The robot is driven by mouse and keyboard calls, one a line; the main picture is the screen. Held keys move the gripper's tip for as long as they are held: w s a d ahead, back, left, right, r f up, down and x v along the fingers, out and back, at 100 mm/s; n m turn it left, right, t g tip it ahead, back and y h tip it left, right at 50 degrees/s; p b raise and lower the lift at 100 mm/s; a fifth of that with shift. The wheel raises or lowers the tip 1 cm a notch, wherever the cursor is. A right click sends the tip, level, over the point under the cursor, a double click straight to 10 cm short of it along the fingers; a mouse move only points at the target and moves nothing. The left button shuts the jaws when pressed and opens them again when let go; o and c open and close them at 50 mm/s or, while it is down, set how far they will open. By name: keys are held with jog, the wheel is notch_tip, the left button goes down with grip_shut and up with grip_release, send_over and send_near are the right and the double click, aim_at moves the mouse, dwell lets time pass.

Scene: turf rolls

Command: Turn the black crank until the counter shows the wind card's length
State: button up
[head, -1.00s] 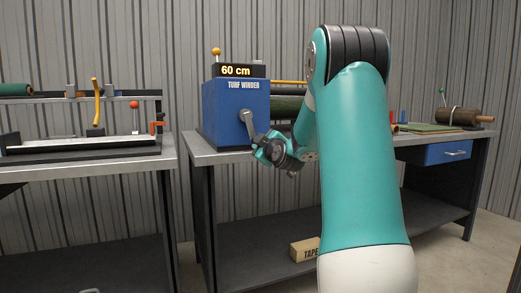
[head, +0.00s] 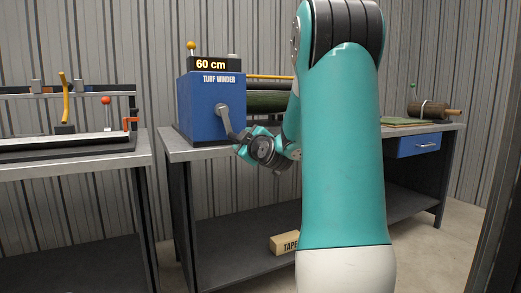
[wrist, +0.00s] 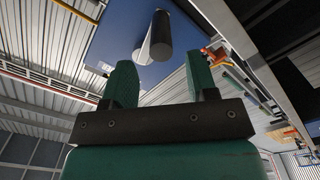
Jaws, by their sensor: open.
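The blue turf winder (head: 206,112) stands on the left end of the middle bench. Its counter (head: 211,65) on top reads 60 cm. The crank's grey arm (head: 226,121) slants down and right from its hub on the front face. My gripper (head: 240,149) is at the arm's lower end and hides the handle in the head view. In the wrist view the black crank handle (wrist: 161,36) lies in line with the gap of my open gripper (wrist: 160,75), at or just past the fingertips. The fingers are not closed on it. I see no readable wind card.
A green turf roll (head: 270,102) lies behind my arm. A box marked TAPE (head: 285,243) is on the lower shelf. The left bench (head: 75,157) holds a yellow-levered device. A brown roll (head: 428,109) lies at the right end.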

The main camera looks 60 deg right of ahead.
jog(key=b+v, duration=0.2)
jog(key=v, duration=1)
jog(key=shift+s, duration=0.1)
